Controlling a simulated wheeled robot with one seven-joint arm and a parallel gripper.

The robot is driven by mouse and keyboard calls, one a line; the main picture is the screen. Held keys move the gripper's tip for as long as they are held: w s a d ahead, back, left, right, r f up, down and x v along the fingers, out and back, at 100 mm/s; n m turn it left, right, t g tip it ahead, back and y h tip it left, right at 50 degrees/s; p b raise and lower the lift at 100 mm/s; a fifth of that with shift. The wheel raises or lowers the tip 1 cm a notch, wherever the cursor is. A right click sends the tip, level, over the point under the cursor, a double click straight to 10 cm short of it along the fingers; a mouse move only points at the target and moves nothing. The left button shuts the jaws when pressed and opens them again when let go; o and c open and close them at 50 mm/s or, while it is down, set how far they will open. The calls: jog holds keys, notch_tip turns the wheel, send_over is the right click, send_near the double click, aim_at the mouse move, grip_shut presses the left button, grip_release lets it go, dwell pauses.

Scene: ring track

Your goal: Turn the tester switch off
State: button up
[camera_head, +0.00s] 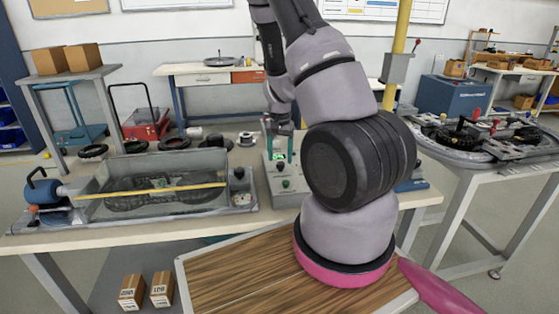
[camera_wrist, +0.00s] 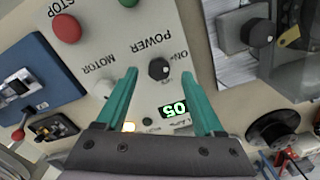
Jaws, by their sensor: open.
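The tester (camera_head: 285,199) is a pale box on the workbench in the head view. Its face (camera_wrist: 110,45) fills the middle of the wrist view, with upside-down labels POWER, ON and MOTOR. The tester switch, a round black knob (camera_wrist: 159,68), sits beside the POWER and ON labels. In the head view my gripper (camera_head: 279,144) points down over the tester.
A red STOP button (camera_wrist: 67,28) is on the tester. A water tank (camera_head: 150,208) with a yellow bar stands to its left on the bench (camera_head: 110,237). Black rings (camera_head: 174,144) lie behind the tank. A ring track (camera_head: 470,140) stands at the right.

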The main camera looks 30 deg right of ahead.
jog(key=shift+f, duration=0.95)
jog(key=shift+c, duration=0.2)
grip_shut()
